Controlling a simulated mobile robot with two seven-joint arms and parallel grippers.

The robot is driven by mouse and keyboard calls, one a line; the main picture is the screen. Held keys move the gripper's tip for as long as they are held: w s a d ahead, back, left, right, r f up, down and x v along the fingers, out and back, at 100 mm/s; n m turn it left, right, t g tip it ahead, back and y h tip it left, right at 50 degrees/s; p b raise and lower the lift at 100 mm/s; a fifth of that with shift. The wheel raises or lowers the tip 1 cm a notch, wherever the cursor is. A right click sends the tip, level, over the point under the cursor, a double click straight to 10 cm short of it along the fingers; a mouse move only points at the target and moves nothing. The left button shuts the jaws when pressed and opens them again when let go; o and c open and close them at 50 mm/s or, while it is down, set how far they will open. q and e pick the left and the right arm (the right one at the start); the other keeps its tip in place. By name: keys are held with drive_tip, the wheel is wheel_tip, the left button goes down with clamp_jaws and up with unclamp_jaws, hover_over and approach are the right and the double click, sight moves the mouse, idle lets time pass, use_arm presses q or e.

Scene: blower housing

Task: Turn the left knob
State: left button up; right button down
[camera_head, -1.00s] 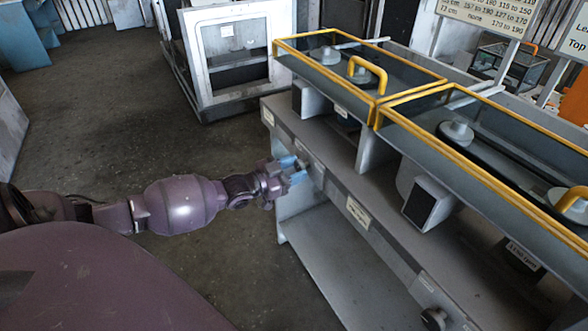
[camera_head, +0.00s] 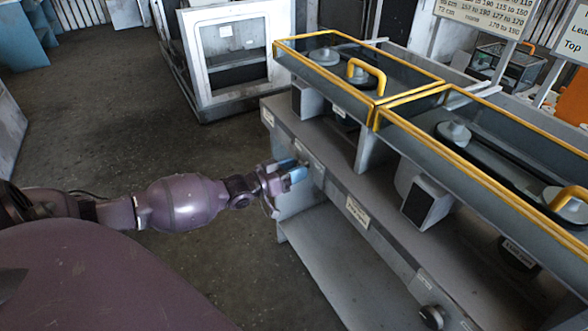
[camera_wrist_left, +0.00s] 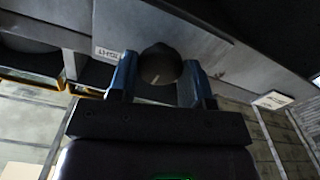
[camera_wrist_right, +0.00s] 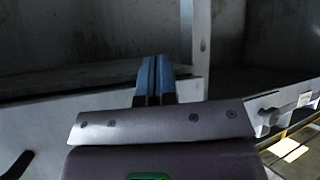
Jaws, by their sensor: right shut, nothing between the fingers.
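The left knob (camera_wrist_left: 160,66), dark and round with a pale mark, is on the front panel of the grey bench. Another dark knob (camera_head: 432,316) is at the lower right of the panel. My right gripper (camera_wrist_right: 155,80) is shut and empty in the right wrist view.
Glass covers with yellow frames (camera_head: 376,112) top the bench. A lower shelf (camera_head: 320,255) runs beneath the panel. A white-framed cabinet (camera_head: 205,93) stands behind. The floor (camera_head: 120,130) left of the bench is clear.

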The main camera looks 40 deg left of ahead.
use_arm(q)
drive_tip(key=o, duration=0.5)
drive_tip(key=shift+c, duration=0.2)
drive_tip(key=p+v, duration=0.1)
drive_tip(key=v, duration=0.9)
drive_tip(key=shift+s, duration=0.4)
drive_tip(key=shift+a, duration=0.1)
